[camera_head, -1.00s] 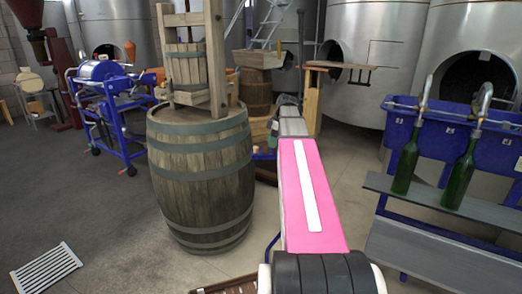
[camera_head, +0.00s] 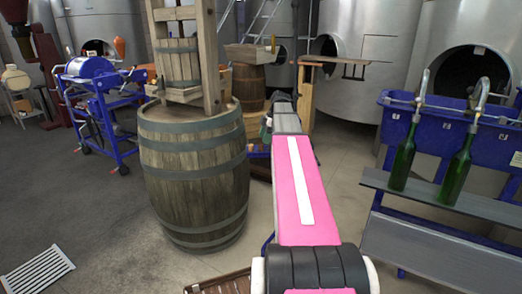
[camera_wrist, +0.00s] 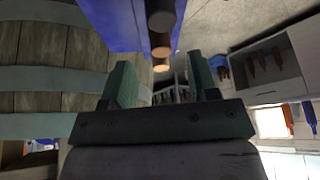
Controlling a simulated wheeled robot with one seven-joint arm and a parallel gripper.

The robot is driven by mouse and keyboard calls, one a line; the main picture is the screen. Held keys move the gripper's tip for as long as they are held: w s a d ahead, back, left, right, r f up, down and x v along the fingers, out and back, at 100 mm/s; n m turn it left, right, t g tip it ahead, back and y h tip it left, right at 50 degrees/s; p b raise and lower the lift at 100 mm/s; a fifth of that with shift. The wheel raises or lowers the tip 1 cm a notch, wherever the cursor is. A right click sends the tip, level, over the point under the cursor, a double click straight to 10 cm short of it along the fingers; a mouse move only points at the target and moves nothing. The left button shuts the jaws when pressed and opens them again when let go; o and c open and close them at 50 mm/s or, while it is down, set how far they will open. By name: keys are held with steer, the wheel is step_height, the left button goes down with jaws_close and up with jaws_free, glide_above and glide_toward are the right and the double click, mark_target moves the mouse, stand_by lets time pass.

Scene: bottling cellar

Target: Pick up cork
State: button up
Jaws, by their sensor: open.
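I cannot make out a cork for certain in either view. My gripper (camera_wrist: 158,62) is open in the wrist view, its two greenish fingers apart with nothing held between them. In the head view my arm reaches forward, and its far end with my gripper (camera_head: 284,98) is small, so the fingers are hard to tell there. A small brownish upright thing (camera_head: 273,44) stands on the wooden box at the back; it is too small to identify. In the wrist view, dark cylinders with lit ends (camera_wrist: 161,46) sit in a row above the fingers; I cannot tell what they are.
A large barrel (camera_head: 193,175) with a wooden press (camera_head: 178,62) stands left of my arm. A blue filler (camera_head: 445,135) with green bottles (camera_head: 457,170) stands at right. A blue wheeled machine (camera_head: 97,105) is at left. Steel tanks (camera_head: 365,60) line the back. The left floor is mostly clear.

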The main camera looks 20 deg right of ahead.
mark_target(258, 151)
steer(key=x, duration=0.4)
steer(key=c, duration=1)
steer(key=shift+r, duration=0.2)
